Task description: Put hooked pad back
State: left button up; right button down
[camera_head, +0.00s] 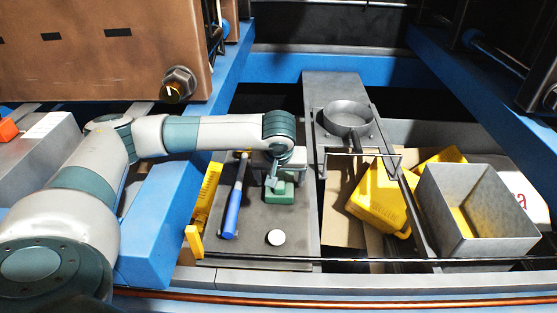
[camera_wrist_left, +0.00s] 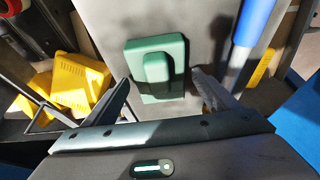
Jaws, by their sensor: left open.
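A green pad (camera_head: 280,193) with a raised narrower block on top lies on the grey board (camera_head: 255,245). It also shows near the top middle of the left wrist view (camera_wrist_left: 145,75). I see no hook on it, so I cannot be sure that it is the hooked pad. My left gripper (camera_head: 272,182) is just above the pad, pointing down. In the left wrist view its two fingers (camera_wrist_left: 162,92) are spread wide with nothing between them, and the pad lies ahead of them. The gripper hides part of the pad in the head view. My right gripper is in neither view.
A blue-handled tool (camera_head: 233,208) lies left of the pad, and a white disc (camera_head: 276,238) in front. A round grey pan (camera_head: 345,118) stands at the back. Yellow jerry cans (camera_head: 378,200) and an open grey box (camera_head: 475,212) are right. A blue beam (camera_head: 165,225) borders the left.

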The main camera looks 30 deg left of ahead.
aim_at(279, 177)
pick_arm(q)
jog(key=shift+r, duration=0.15)
jog(key=b+v, duration=0.2)
jog(key=v, duration=0.1)
jog(key=shift+s+r+b, duration=0.2)
jog(key=shift+r+b, duration=0.05)
jog(key=shift+b, duration=0.05)
jog(key=b+v, duration=0.1)
jog(key=v, duration=0.4)
jog(key=shift+r+b, duration=0.1)
jog(key=shift+b, duration=0.3)
jog(key=b+v, duration=0.1)
jog(key=v, duration=0.7)
jog(key=shift+r+b, duration=0.2)
jog(key=shift+b, duration=0.2)
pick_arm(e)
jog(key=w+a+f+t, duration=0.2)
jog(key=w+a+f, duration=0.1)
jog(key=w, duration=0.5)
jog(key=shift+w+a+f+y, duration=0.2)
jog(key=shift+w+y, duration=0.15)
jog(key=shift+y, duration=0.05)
pick_arm(q)
jog(key=shift+a, duration=0.1)
